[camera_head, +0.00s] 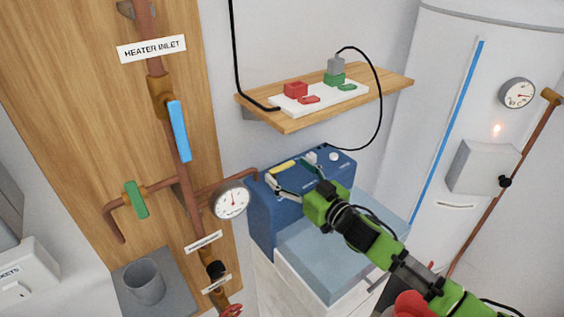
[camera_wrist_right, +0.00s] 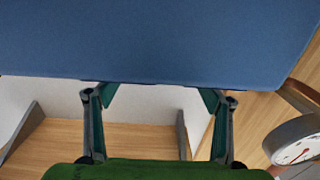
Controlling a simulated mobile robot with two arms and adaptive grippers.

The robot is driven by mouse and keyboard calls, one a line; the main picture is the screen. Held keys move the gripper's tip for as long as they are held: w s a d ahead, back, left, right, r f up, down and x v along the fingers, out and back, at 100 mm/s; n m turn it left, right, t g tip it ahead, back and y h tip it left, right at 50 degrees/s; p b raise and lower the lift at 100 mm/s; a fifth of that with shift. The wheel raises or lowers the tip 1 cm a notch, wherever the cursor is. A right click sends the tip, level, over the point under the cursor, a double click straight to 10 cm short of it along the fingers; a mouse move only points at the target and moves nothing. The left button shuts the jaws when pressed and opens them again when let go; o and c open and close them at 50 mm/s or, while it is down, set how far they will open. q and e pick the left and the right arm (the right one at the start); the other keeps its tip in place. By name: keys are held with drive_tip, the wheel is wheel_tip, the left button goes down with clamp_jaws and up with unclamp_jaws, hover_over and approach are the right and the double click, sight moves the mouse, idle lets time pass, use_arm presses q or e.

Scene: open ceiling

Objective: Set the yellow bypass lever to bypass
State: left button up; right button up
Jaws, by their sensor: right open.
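The yellow bypass lever (camera_head: 282,167) is a short yellow bar on top of the blue box (camera_head: 272,222), near its back left. It lies slanted, its right end slightly higher in the picture. My right gripper (camera_head: 288,174) is open beside the lever, with its fingers spread over the box top. I cannot tell whether a finger touches the lever. In the right wrist view, the open fingers (camera_wrist_right: 158,95) have nothing between them, and the blue box (camera_wrist_right: 160,40) fills the upper part. The lever does not show there. My left gripper is not in view.
A pressure gauge (camera_head: 231,201) and copper pipe stand close left of the box. A blue-handled valve (camera_head: 178,131) and green-handled valve (camera_head: 136,199) are on the wooden panel. A wooden shelf (camera_head: 392,82) with a power strip hangs above. A black cable drops behind the box.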

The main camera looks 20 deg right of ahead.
sight(283, 168)
drive_tip(key=shift+x, duration=1.7)
drive_tip(key=c, duration=1.7)
drive_tip(key=shift+o, duration=0.2)
drive_tip(key=shift+s+a+m+h, duration=0.15)
drive_tip(key=shift+m+h, duration=0.15)
drive_tip(key=shift+h, duration=0.2)
drive_tip(key=shift+s+m+t+h+b, duration=0.15)
drive_tip(key=shift+m+t+h+b, duration=0.2)
drive_tip(key=shift+m+h, duration=0.45)
drive_tip(key=h, duration=0.1)
drive_tip(key=m+h+b, duration=0.1)
drive_tip(key=shift+s+t+h+b, duration=0.2)
drive_tip(key=shift+t+h+b, duration=0.05)
drive_tip(key=shift+h+b, duration=0.05)
drive_tip(key=shift+s+d+r+m+h+b, duration=0.1)
drive_tip(key=shift+m+h+b, duration=0.2)
drive_tip(key=shift+h, duration=0.2)
drive_tip(key=shift+d+r+m+h+b, duration=0.1)
drive_tip(key=shift+d+m+h+b, duration=0.05)
drive_tip(key=shift+m+h, duration=0.3)
